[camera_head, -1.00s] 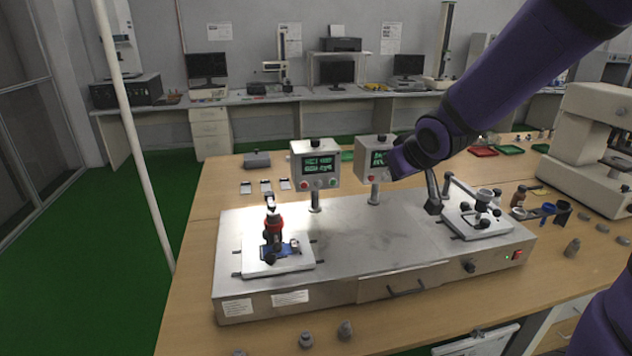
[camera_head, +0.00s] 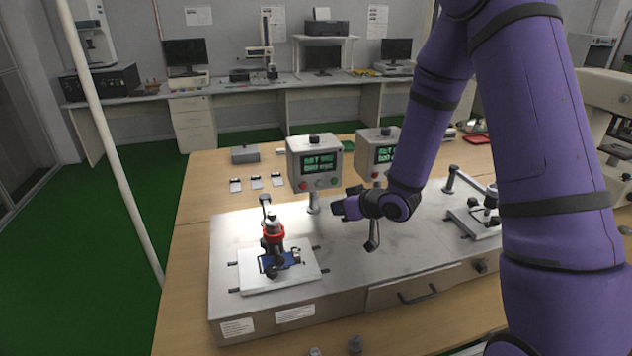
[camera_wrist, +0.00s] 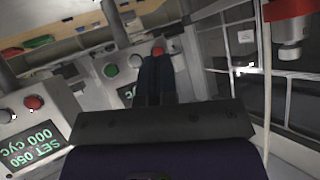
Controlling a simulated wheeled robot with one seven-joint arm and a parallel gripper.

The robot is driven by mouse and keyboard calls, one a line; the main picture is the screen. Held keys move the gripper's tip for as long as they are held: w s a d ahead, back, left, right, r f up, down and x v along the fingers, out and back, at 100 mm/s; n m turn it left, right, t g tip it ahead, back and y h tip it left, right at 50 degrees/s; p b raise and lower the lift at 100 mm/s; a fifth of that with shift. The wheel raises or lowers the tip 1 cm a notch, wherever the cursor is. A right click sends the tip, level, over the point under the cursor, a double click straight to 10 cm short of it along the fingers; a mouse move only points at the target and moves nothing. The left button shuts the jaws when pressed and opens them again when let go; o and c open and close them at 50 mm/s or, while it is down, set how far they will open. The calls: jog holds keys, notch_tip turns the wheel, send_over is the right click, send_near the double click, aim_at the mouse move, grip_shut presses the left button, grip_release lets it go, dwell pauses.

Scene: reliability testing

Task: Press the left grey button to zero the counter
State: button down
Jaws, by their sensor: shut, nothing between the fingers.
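The left counter box (camera_head: 314,163) stands on a short post, with a green lit display and a row of buttons below it. Its grey button (camera_head: 318,184) sits between a red and a green one. In the wrist view, turned over, this grey button (camera_wrist: 136,61) shows just left of the fingers. My gripper (camera_head: 335,208) is below and right of the left box, apart from it in the head view. In the wrist view my gripper (camera_wrist: 155,58) has its dark fingers together and empty, overlapping the box's lower button edge; the gap is hard to judge.
The right counter box (camera_head: 378,155) stands close by, partly behind my arm. A red-collared fixture (camera_head: 272,232) stands on a white plate at the left of the metal bench unit (camera_head: 345,262). Three small cards lie behind it.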

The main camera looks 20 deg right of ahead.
aim_at(319, 184)
jog(key=shift+w+a+f+y, duration=0.3)
jog(key=shift+a+f+y, duration=0.1)
jog(key=shift+f, duration=0.3)
jog(key=shift+w, duration=0.15)
jog(key=w, duration=0.8)
jog(key=shift+w, duration=0.25)
jog(key=shift+w, duration=0.1)
dwell(1.7)
jog(key=shift+w, duration=0.35)
jog(key=shift+w, duration=0.35)
dwell(0.7)
jog(key=shift+s, duration=0.8)
